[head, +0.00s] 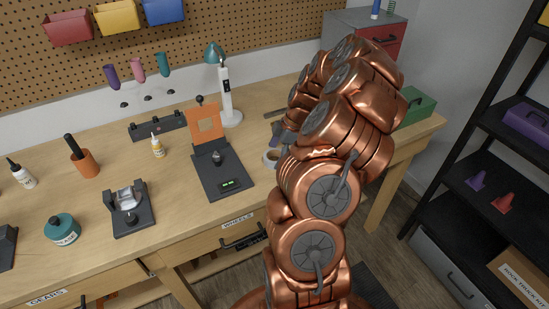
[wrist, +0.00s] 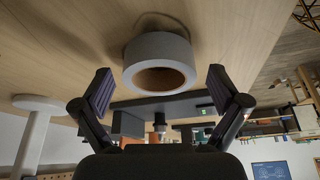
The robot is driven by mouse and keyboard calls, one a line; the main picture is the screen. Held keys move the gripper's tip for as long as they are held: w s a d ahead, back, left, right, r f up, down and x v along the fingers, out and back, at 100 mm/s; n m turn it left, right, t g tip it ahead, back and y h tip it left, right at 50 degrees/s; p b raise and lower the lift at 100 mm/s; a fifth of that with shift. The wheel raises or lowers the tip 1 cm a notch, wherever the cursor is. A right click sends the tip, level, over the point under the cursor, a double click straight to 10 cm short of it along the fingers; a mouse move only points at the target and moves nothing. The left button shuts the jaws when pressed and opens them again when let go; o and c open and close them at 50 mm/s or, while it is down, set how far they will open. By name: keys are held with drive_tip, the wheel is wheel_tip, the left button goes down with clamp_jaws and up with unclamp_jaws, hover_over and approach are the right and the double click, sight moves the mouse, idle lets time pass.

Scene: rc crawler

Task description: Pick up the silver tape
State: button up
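The silver tape (wrist: 158,48) is a grey roll with a brown inner core, resting on the wooden tabletop. In the wrist view it is centred ahead of my gripper (wrist: 159,78), between the lines of the two dark fingers. The fingers are spread wide, with nothing between their tips that I can see gripped. In the head view only a part of the tape (head: 269,158) shows, left of my copper-coloured arm. My arm hides most of my gripper there.
A black scale with an orange panel (head: 205,124) stands left of the tape. A white lamp (head: 228,100) stands behind it. A green box (head: 415,106) sits at the bench's right end. A black shelf (head: 490,140) stands to the right.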

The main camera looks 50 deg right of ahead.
drive_tip(key=c, duration=1)
drive_tip(key=shift+r, duration=0.15)
drive_tip(key=shift+c, duration=0.2)
